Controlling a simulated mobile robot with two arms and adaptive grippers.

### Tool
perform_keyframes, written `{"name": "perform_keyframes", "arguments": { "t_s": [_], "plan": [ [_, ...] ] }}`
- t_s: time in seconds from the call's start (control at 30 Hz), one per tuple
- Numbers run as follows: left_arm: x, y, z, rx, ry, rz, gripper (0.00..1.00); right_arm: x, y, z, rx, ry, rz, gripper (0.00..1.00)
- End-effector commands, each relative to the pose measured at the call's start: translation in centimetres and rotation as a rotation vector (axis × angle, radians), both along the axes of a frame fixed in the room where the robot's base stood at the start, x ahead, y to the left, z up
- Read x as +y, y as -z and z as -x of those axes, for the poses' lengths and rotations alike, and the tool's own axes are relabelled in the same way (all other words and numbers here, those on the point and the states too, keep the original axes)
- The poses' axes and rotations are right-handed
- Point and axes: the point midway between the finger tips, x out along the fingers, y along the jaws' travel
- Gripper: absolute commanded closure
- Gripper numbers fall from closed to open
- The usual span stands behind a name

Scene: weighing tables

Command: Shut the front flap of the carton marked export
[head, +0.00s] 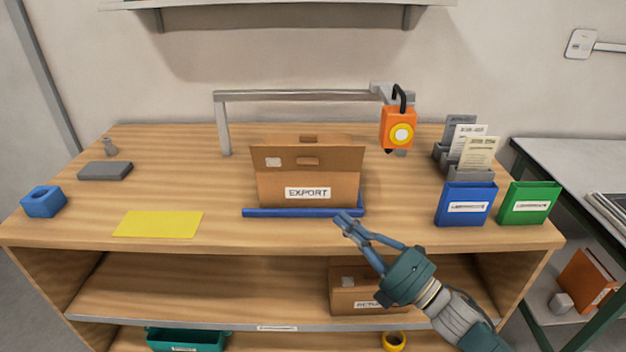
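The brown carton marked EXPORT (308,192) stands on the middle of the wooden table, behind a low blue strip (290,212). Its front flap (335,160) stands up from the top front edge, open, with a hand slot and a pale sticker on it. The flap hides most of the carton's top; a second slotted edge (308,138) shows behind it. My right gripper (344,219) is in front of the carton's lower right, its fingers meeting at the tips with nothing visible between them. My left gripper is out of view.
A grey frame (290,96) rises behind the carton, with an orange device (398,130) hanging right of it. Blue (465,204) and green (527,204) holders stand at right. A yellow sheet (158,224) lies at front left. Another carton (345,295) is on the shelf below.

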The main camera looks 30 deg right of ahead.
Motion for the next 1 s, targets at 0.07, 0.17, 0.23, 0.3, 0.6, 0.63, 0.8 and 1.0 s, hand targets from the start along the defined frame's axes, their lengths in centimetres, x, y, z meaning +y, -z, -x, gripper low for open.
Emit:
{"name": "perform_keyframes", "arguments": {
  "t_s": [0.07, 0.17, 0.23, 0.3, 0.6, 0.63, 0.8, 1.0],
  "plan": [
    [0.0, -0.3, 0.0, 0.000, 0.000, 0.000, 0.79, 0.3, -0.5, -0.7, -0.005, -0.002, 0.002, 1.00],
    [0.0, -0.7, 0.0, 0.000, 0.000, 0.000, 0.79, 0.8, -1.0, -2.1, -0.006, -0.003, 0.000, 1.00],
    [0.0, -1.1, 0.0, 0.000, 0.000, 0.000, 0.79, 1.3, -1.5, -3.4, -0.006, -0.003, -0.002, 1.00],
    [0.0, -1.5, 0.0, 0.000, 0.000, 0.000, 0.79, 1.9, -1.9, -4.8, -0.006, -0.002, 0.000, 1.00],
    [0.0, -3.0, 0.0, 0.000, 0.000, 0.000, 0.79, 2.8, -3.5, -10.1, -0.001, 0.001, 0.001, 1.00],
    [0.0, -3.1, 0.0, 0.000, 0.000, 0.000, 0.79, 2.6, -3.6, -10.4, 0.000, 0.001, 0.000, 1.00],
    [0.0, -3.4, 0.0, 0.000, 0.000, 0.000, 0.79, 2.0, -4.0, -11.7, 0.001, -0.001, -0.002, 1.00],
    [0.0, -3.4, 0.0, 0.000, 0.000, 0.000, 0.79, 1.8, -4.1, -12.1, 0.001, -0.001, -0.003, 1.00]
  ]
}}
